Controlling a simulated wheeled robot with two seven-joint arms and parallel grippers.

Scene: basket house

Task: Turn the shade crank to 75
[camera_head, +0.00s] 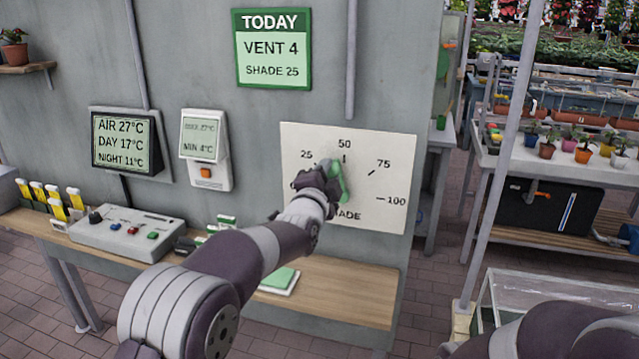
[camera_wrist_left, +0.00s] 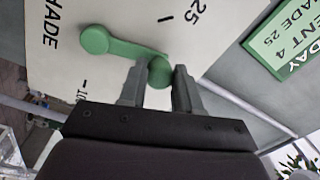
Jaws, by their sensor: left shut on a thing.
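The green shade crank (camera_head: 341,187) is mounted on a white dial plate (camera_head: 395,148) on the grey wall, marked 25, 50, 75 and 100. Its arm points up and a little left, between the 25 and 50 marks. My left gripper (camera_head: 326,172) is at the crank's upper end and hides part of it. In the left wrist view, the crank (camera_wrist_left: 131,48) runs from its round hub to a knob, and my left gripper (camera_wrist_left: 158,88) has its fingers shut around that knob. My right gripper is out of view; only part of that arm shows at lower right.
A green sign (camera_head: 273,49) above reads VENT 4, SHADE 25. A wooden bench (camera_head: 340,290) runs below the dial. A grey control box (camera_head: 127,231) and a climate display (camera_head: 124,143) are at left. A pale post (camera_head: 508,150) stands at right.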

